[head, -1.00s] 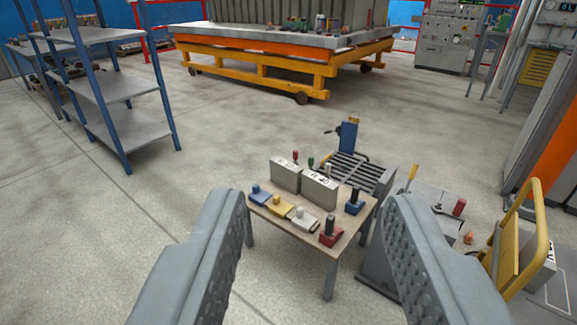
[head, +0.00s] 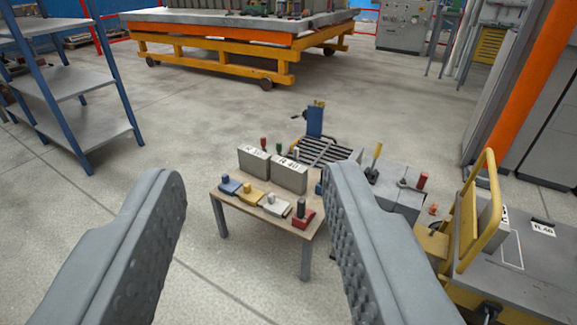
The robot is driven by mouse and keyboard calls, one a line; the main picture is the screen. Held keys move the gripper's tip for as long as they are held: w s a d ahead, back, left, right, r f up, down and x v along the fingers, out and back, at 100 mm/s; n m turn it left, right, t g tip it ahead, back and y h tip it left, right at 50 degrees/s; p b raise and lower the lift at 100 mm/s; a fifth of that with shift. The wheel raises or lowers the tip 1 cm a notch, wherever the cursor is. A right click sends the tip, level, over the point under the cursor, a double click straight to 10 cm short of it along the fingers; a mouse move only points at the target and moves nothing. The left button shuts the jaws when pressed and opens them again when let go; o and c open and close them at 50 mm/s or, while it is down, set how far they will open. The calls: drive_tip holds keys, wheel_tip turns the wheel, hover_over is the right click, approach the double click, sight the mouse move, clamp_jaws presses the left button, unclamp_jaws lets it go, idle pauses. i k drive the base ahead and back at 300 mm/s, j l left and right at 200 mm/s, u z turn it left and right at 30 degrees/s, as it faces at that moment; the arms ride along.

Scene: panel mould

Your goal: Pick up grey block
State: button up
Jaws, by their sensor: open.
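Two grey blocks with dark lettering stand upright side by side on a small wooden table, the left block (head: 254,162) and the right block (head: 290,173), which reads R 40. A pale grey-white piece with a knob (head: 275,205) lies in the front row of the table. My gripper (head: 256,177) is open and empty. Its fingers frame the table from left and right, well short of it. The right finger hides the table's right end, and most of a blue piece there is covered.
The table (head: 241,202) also bears blue, yellow and red knobbed pieces. A slatted metal stand (head: 325,151) is behind it. A yellow-handled cart (head: 483,205) with a grey slab is at right. Blue shelving (head: 80,97) stands left, with clear floor between.

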sight(286, 173)
drive_tip(key=i+l, duration=0.1)
drive_tip(key=i, duration=0.6)
drive_tip(key=i+l, duration=0.15)
drive_tip(key=i, duration=0.55)
drive_tip(key=i+l, duration=0.1)
drive_tip(key=i, duration=0.55)
